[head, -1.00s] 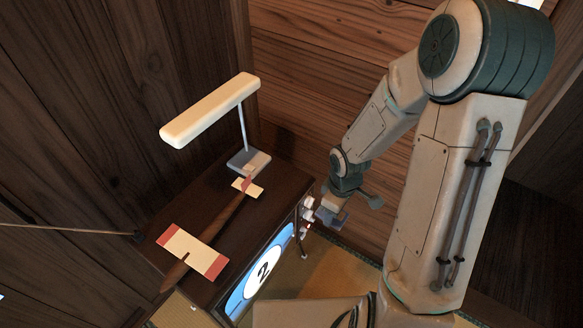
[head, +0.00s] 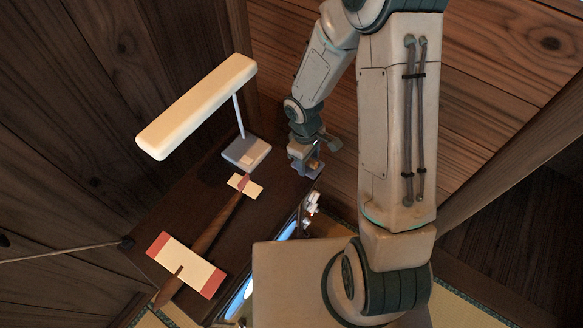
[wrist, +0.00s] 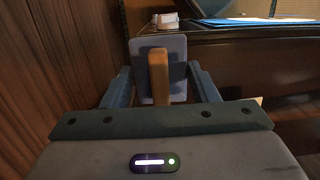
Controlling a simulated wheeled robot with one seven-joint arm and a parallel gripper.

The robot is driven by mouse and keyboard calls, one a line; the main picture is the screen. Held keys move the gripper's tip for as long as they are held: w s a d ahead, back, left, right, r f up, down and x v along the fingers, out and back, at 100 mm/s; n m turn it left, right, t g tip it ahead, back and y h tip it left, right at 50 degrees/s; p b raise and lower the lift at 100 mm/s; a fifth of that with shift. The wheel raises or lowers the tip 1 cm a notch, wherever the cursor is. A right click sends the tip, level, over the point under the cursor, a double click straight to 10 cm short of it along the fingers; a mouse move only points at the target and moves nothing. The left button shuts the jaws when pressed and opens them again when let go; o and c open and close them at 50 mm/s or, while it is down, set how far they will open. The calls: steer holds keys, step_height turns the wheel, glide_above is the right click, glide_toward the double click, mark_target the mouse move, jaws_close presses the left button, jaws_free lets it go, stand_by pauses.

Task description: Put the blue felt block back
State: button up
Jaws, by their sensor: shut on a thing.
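The blue felt block (wrist: 176,66) is a flat blue-grey slab with a wooden grip (wrist: 158,78) on its face, upright in the wrist view. My gripper (wrist: 160,80) is shut on it, with one finger at each side edge. In the head view my gripper (head: 307,160) is at the far right corner of a dark wooden cabinet (head: 203,190). There the block (head: 317,168) shows only as a small blue and wooden patch, partly hidden by the gripper. I cannot tell whether it touches the cabinet.
A lamp (head: 198,105) with a grey base (head: 247,150) stands at the cabinet's back. A toy plane (head: 187,263) lies along the top. A wooden wall (head: 450,90) is close behind my arm.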

glide_above(292, 177)
steer(key=f, duration=0.3)
steer(key=shift+w+a, duration=0.15)
steer(key=shift+w, duration=0.05)
steer(key=shift+f+p, duration=0.4)
steer(key=shift+f, duration=1.55)
steer(key=o, duration=0.9)
steer(key=shift+r, duration=0.1)
